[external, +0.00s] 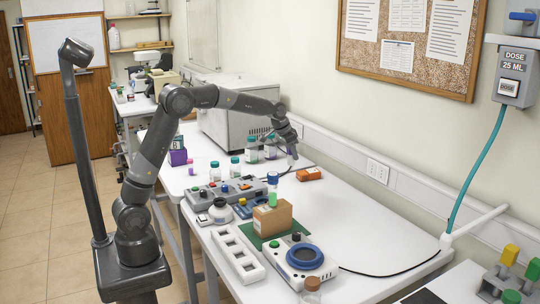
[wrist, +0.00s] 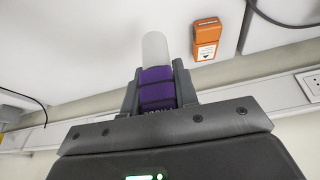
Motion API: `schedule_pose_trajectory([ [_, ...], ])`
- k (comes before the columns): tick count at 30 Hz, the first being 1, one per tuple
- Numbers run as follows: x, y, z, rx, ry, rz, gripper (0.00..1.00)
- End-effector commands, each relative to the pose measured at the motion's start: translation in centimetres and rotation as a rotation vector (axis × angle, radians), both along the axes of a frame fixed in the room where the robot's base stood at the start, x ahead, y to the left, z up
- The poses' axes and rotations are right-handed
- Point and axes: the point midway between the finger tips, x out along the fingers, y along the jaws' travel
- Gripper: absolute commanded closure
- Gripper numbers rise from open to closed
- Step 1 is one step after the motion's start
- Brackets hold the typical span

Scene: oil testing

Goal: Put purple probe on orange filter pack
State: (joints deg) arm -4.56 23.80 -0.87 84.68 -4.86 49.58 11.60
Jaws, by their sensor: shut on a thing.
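The purple probe (wrist: 157,82) is held between the two fingers of my gripper (wrist: 158,92) in the wrist view, with its pale rounded tip sticking out past them. In the external view my gripper (external: 292,154) hangs over the back part of the white bench, and the probe is too small to make out clearly. The orange filter pack (external: 309,174) lies flat on the bench, just right of and nearer the camera than my gripper. It also shows in the wrist view (wrist: 207,40), up and to the right of the probe, apart from it. Nothing shows on top of it.
Several capped bottles (external: 251,150) stand left of my gripper, before a grey machine (external: 222,125). A control box (external: 223,190), a cardboard box (external: 273,219) and a stirrer (external: 298,258) stand nearer. A black cable runs behind the filter pack. The bench right of the pack is clear.

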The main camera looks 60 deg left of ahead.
Motion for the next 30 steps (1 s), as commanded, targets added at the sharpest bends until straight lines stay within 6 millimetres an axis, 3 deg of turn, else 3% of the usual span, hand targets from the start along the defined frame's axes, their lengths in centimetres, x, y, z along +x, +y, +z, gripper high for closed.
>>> schedule_pose_trajectory([
  [1, 1.5, -0.3, 0.2, 0.002, -0.002, 0.011, 0.98],
  [6, 5.1, -1.4, 1.0, 0.005, -0.002, 0.053, 0.98],
  [15, 7.8, -2.0, 1.4, 0.011, -0.003, 0.094, 0.98],
  [20, 8.8, 0.3, -0.2, 0.01, -0.001, 0.101, 0.98],
  [30, 11.6, 6.9, -4.5, 0.011, -0.002, 0.097, 0.98],
])
